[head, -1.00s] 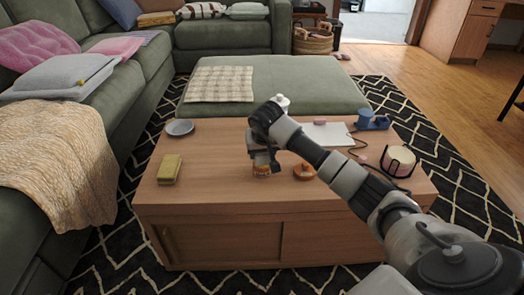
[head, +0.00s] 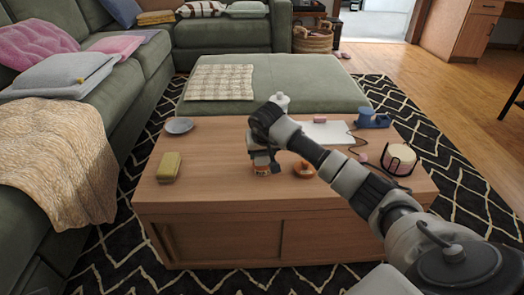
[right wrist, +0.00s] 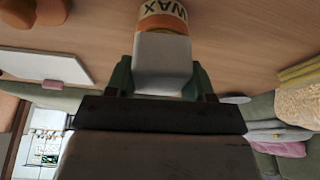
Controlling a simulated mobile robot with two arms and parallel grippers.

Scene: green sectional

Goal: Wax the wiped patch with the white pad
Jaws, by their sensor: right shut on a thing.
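My right gripper (head: 264,160) is shut on the white pad (right wrist: 162,65), seen between its two green fingers in the right wrist view. The gripper points down over the middle of the wooden coffee table (head: 215,190). At the pad's far end is a round orange and cream tin marked WAX (right wrist: 163,14), also low under the gripper in the head view (head: 262,171). The pad overlaps the tin in the wrist view; I cannot tell whether they touch. No wiped patch stands out on the wood. My left gripper is not in view.
A small orange-brown round object (head: 304,169) stands close right of the gripper. A yellow sponge (head: 169,167) and grey dish (head: 179,125) lie left. A white board (head: 325,133), blue dispenser (head: 372,120) and candle in a black holder (head: 398,160) stand right. The table's front left is clear.

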